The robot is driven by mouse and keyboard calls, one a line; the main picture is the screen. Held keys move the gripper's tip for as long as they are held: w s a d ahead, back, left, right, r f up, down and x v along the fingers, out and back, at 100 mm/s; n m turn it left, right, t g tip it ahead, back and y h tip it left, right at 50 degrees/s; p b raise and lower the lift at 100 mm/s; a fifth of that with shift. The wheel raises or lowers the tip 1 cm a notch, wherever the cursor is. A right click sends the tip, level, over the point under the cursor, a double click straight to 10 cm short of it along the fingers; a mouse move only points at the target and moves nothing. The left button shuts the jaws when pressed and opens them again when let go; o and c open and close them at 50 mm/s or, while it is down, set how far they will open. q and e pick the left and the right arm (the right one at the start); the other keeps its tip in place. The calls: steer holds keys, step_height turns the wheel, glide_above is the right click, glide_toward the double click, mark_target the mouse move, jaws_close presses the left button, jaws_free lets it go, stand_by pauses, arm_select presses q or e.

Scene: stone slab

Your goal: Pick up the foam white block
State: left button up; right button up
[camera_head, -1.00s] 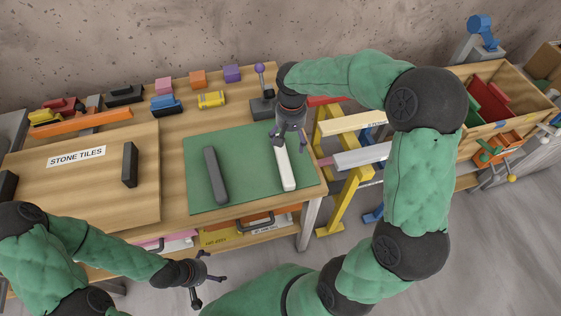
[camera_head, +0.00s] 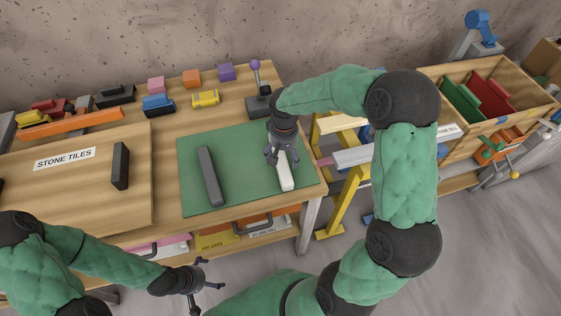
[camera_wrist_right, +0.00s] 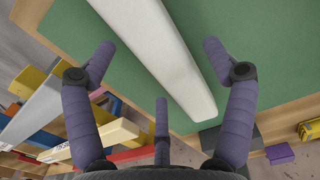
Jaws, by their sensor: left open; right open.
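The white foam block (camera_head: 285,177) lies on the green mat (camera_head: 236,190) near its right edge. In the right wrist view the white block (camera_wrist_right: 152,40) runs from the top toward the lower right. My right gripper (camera_head: 281,158) is open above the far end of the block and hides that part in the head view. In its wrist view the fingers of my right gripper (camera_wrist_right: 158,75) stand apart with the block between and beyond them; I cannot tell the gap in height. My left gripper (camera_head: 203,280) is open and empty in front of the table edge.
A dark grey block (camera_head: 210,176) lies on the mat to the left. A joystick with a purple knob (camera_head: 256,88) stands behind the mat. A yellow stand (camera_head: 343,200) is right of the table. A board labelled stone tiles (camera_head: 75,190) is at left.

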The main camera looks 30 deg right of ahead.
step_height(320, 180, down, 2)
steer(key=shift+f, duration=0.1)
steer(key=c, duration=1)
steer(key=shift+c, duration=0.2)
